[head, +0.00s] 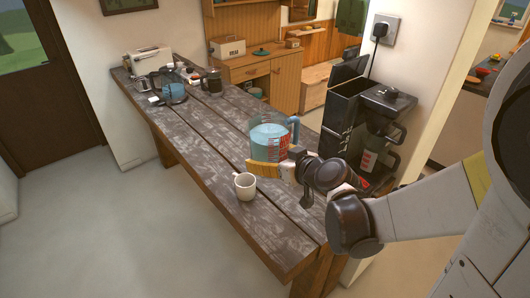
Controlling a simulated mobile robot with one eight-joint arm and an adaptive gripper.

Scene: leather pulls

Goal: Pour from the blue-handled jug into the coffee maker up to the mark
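The clear jug (268,140) with a blue handle (295,128) and red markings stands upright in the head view, at the table's right part. Pale blue contents show through its wall. The black coffee maker (341,112) stands to its right with its lid (350,68) raised. A carafe (368,160) sits in its lower bay, partly hidden; no fill mark can be made out. My gripper (268,171) is just in front of the jug's lower part, its yellow finger overlapping it in the picture. Whether it touches the jug, and its opening, I cannot tell.
A white mug (244,186) stands on the wooden table (215,140) close to my gripper's left. A toaster (148,62), a bluish glass vessel (173,91) and a dark pot (212,82) are at the far end. A power cord runs to a wall socket (383,29). The table's middle is clear.

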